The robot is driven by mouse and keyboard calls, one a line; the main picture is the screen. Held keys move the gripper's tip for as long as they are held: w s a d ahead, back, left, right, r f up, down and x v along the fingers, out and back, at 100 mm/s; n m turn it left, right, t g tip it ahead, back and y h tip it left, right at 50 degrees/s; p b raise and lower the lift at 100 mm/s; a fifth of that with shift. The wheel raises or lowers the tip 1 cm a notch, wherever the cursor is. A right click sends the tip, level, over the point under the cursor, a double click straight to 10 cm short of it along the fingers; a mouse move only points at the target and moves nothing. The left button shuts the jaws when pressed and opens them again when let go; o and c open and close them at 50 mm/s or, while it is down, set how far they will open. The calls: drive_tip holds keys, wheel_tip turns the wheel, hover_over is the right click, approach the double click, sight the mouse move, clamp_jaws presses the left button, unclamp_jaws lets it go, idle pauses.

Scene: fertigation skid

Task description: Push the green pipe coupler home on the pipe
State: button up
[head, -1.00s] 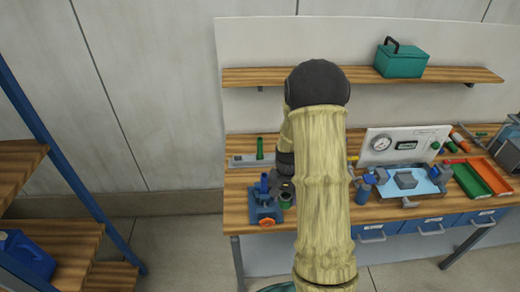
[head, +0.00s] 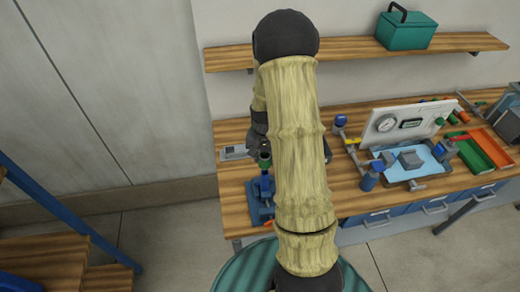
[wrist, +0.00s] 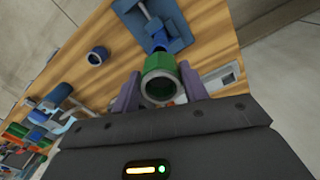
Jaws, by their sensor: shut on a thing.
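The green pipe coupler (wrist: 157,66) is between the two purple fingers of my gripper (wrist: 160,76) in the wrist view. Its open grey-rimmed end faces the camera. The fingers are shut on it from both sides. The blue pipe (wrist: 160,41) rises from the blue stand (wrist: 175,22) just beyond the coupler, roughly in line with it. In the head view the coupler (head: 265,162) shows above the blue pipe (head: 265,186) on its stand (head: 254,206). The contact between them is hidden, so I cannot tell whether the coupler is around the pipe end or only above it.
A blue ring-shaped fitting (wrist: 97,56) stands on the wooden bench (wrist: 115,28) beside the stand. A gauge panel (head: 408,121), a blue tray (head: 428,165) and green and orange bins (head: 490,152) lie to the right. A shelf (head: 350,53) with a teal toolbox (head: 405,30) is above.

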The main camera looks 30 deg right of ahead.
drive_tip(key=shift+s+r, duration=0.1)
drive_tip(key=shift+s, duration=0.05)
drive_tip(key=shift+f+b, duration=1.4)
drive_tip(key=shift+f, duration=0.55)
drive_tip(key=shift+c, duration=0.5)
drive_tip(key=shift+f, duration=0.3)
drive_tip(key=shift+f+b, duration=0.1)
drive_tip(key=shift+b, duration=0.2)
drive_tip(key=shift+s+f, duration=0.15)
drive_tip(key=shift+a, duration=0.1)
